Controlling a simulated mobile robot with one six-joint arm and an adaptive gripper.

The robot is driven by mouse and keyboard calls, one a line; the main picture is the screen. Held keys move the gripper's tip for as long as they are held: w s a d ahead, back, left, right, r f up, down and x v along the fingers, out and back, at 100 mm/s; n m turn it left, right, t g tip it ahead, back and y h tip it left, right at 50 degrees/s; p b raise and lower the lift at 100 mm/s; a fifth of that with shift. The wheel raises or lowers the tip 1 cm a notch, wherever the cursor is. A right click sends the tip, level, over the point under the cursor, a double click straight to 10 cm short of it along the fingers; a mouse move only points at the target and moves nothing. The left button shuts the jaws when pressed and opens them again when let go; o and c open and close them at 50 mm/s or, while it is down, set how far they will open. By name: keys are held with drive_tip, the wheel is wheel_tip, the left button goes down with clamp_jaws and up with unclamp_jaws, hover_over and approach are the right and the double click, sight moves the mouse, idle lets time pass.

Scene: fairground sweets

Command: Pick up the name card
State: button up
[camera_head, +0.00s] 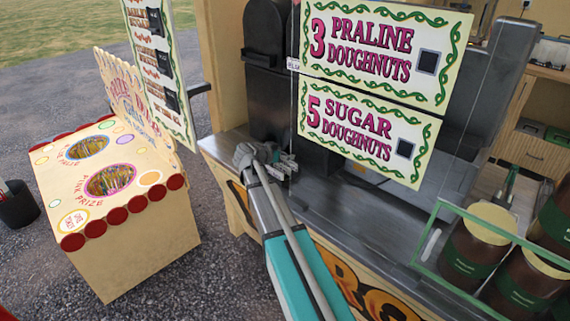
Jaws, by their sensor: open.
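My gripper (288,164) is over the metal counter (232,146) of the stall, at the middle of the picture. My teal and grey arm reaches up to it from the bottom. The jaws are open, with nothing visible between them. A small white card with dark letters that seem to read "BLU" (293,64) shows beside the left edge of the praline sign, above my gripper. I cannot tell whether it is the name card. No other clear name card shows; the counter behind the signs is partly hidden.
The praline doughnut sign (385,50) and sugar doughnut sign (366,131) hang right of my gripper. A black machine (268,90) stands behind it. Brown jars (473,245) stand in a green-framed case at right. A prize game stand (140,225) is at left on gravel.

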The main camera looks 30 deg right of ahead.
drive_tip(key=shift+c, duration=0.3)
drive_tip(key=c, duration=0.9)
